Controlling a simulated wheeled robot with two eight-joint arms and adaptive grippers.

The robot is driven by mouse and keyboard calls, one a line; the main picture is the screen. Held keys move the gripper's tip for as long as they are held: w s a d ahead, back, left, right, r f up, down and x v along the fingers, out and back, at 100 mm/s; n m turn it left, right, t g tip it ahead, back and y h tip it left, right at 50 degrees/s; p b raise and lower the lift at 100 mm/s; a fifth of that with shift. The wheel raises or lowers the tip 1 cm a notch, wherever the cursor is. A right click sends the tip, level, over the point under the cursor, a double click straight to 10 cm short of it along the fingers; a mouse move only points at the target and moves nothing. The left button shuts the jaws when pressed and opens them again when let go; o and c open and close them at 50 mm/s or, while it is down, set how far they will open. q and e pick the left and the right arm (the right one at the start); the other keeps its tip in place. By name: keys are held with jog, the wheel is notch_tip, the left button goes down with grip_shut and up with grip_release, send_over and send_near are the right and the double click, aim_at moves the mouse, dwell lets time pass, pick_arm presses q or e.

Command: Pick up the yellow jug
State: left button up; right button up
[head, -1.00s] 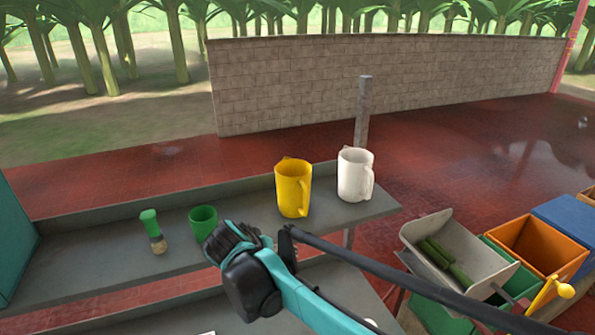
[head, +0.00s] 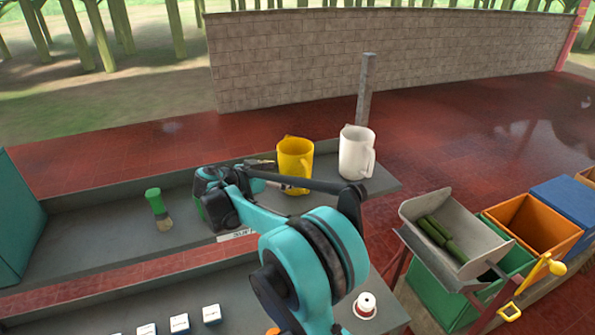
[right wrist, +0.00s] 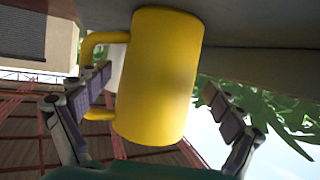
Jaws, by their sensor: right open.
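The yellow jug (head: 296,158) stands upright near the right end of the upper grey shelf, left of a white jug (head: 355,153). My right gripper (head: 276,175) is just left of the yellow jug in the head view, with its fingers pointing at it. In the right wrist view the yellow jug (right wrist: 160,75) fills the middle between the two spread fingers. The left finger there is beside the handle. The fingers look apart from the jug wall; contact at the handle cannot be told. My left gripper is not in view.
A green-handled brush (head: 157,208) stands on the shelf (head: 100,235) to the left. A green cup is mostly hidden behind my right arm. Small white blocks (head: 180,323) and a white-and-red item (head: 365,305) are on the lower surface. Coloured bins (head: 537,232) stand at the right.

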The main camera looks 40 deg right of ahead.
aim_at(294, 172)
jog(key=shift+f+p+x, duration=0.2)
jog(key=shift+p+x, duration=0.35)
jog(key=shift+x, duration=1.75)
jog(key=shift+a, duration=0.2)
jog(key=c, duration=1)
jog(key=shift+d, duration=0.1)
jog(key=shift+r, duration=0.15)
